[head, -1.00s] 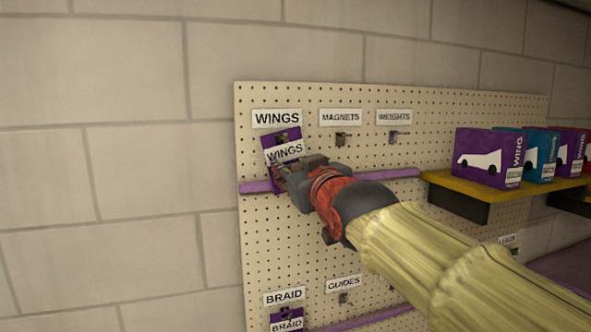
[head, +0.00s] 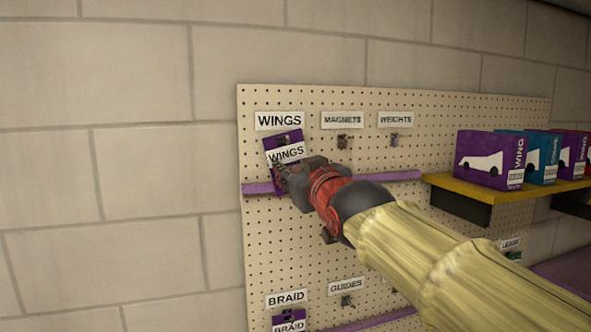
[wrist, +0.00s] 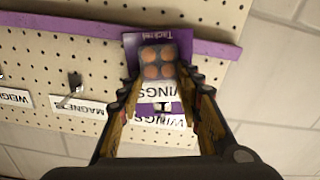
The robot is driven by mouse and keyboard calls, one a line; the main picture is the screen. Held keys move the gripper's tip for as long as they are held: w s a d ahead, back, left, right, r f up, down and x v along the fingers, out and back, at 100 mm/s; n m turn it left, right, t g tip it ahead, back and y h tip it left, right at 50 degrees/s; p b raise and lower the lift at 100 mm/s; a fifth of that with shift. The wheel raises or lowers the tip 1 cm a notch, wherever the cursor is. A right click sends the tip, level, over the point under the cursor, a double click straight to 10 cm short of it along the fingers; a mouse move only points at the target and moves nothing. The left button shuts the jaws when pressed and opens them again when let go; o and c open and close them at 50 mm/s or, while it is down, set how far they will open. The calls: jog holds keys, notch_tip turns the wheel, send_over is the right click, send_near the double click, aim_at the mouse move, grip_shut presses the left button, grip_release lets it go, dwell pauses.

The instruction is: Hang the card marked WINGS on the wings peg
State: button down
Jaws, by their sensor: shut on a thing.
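The purple card marked WINGS (head: 286,154) is at the pegboard's upper left, slightly tilted, just under the white WINGS sign (head: 279,120). My gripper (head: 283,174) is shut on its lower part. In the wrist view the card (wrist: 130,50) appears upside down between the fingers (wrist: 160,88), with several orange round shapes in its window. A small pale slot with something dark shows near the card's top edge, close to the sign (wrist: 160,122). The wings peg is mostly hidden by the card, and I cannot tell whether it passes through the slot.
The magnets peg (head: 342,142) and weights peg (head: 394,139) are bare, to the right. A purple strip (head: 390,177) crosses the board behind my gripper. A yellow shelf (head: 500,196) with several boxes juts out at right. A BRAID card (head: 290,327) hangs below.

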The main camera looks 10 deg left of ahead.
jog(key=c, duration=1.7)
grip_release()
jog(key=shift+w+a+f, duration=0.1)
jog(key=shift+w+f, duration=0.05)
jog(key=shift+f, duration=0.3)
jog(key=shift+o, duration=1.4)
jog(key=shift+w+a, duration=0.15)
jog(key=shift+w, duration=0.1)
jog(key=shift+o, duration=1.3)
jog(key=shift+r, duration=0.1)
